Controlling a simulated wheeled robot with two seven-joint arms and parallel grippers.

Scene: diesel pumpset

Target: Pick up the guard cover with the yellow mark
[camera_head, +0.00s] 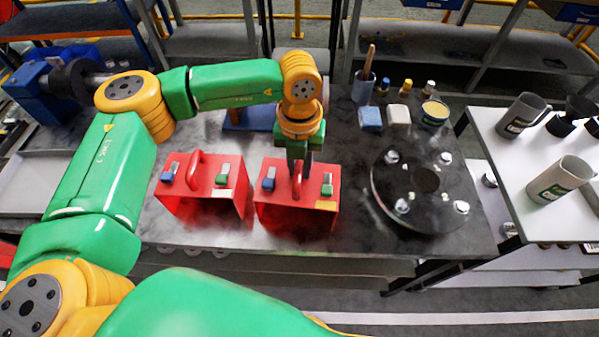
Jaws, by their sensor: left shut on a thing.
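Two red guard covers stand side by side on the dark workbench. The right guard cover (285,205) has a yellow mark (326,206) low on its front right, with a blue and a green block on top. My left gripper (298,176) comes down from above and is shut on its red top handle, which the fingers partly hide. I cannot tell whether this cover touches the bench. The left guard cover (190,195) has a pale mark (223,195), a free arched handle and similar blocks. My right gripper is out of view.
A round black flange plate (425,180) with several bolts lies to the right. Behind it are a cup with a brush (363,87), a blue block (370,118), a white block (398,116) and a tin (434,114). A white table (500,145) with mugs stands far right.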

